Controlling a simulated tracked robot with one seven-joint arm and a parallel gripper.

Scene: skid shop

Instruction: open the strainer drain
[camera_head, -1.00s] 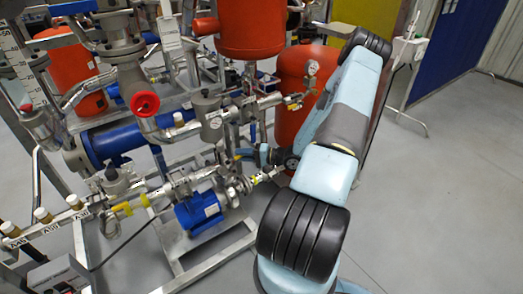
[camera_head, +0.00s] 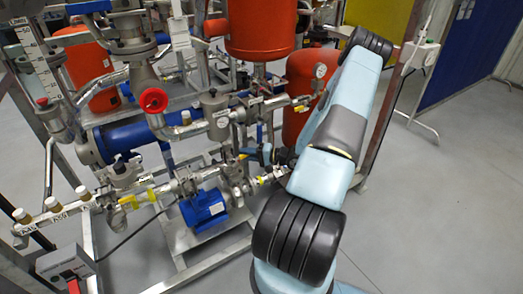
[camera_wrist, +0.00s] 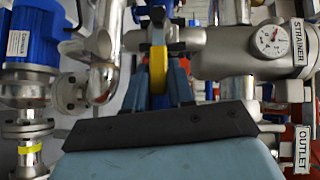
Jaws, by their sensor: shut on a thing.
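The strainer (camera_wrist: 232,52) is a grey metal body with a round dial gauge (camera_wrist: 272,40) and a STRAINER label, at the right of the wrist view. It also shows in the head view (camera_head: 216,112). A yellow handle (camera_wrist: 158,68) stands upright in the middle of the wrist view, below a grey metal fitting (camera_wrist: 158,34). My gripper (camera_wrist: 160,82) has its blue fingers on both sides of the yellow handle and is shut on it. In the head view my gripper (camera_head: 261,154) is small beside the pipework, and the handle is hard to make out there.
A blue motor (camera_wrist: 28,38) is at the left of the wrist view. In the head view a blue pump motor (camera_head: 204,209) sits low on the metal frame. Red tanks (camera_head: 262,28) stand behind. An OUTLET label (camera_wrist: 302,148) hangs lower right. Grey floor (camera_head: 430,220) at right is clear.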

